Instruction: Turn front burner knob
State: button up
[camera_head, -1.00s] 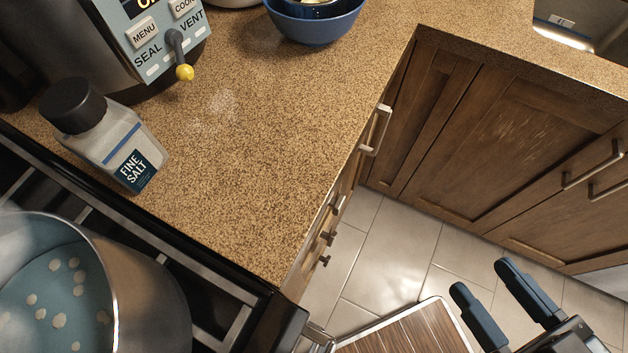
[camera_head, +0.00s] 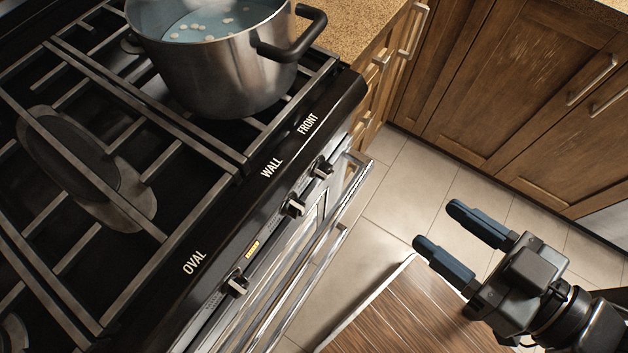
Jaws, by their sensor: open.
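The stove's front panel carries three visible knobs in a slanting row. The knob below the label FRONT (camera_head: 323,168) is the farthest up and right. The knob below WALL (camera_head: 294,207) is in the middle, and the knob below OVAL (camera_head: 237,283) is lowest. A steel pot (camera_head: 215,75) of bluish liquid with pale pieces stands on the grate near the FRONT label. My gripper (camera_head: 434,224) is open and empty, to the right of the stove, apart from all the knobs, its two dark blue fingers pointing up-left.
An oven handle (camera_head: 318,262) runs along the stove front below the knobs. The pot's black handle (camera_head: 292,38) reaches toward the stove's front edge. Wooden cabinets (camera_head: 500,90) stand at the upper right. Tiled floor (camera_head: 400,185) is open between stove and cabinets.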

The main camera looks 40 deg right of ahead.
aim_at(321, 170)
jog(key=k+z, duration=0.25)
jog(key=z, duration=0.15)
jog(key=k+z, duration=0.45)
jog(key=z, duration=0.3)
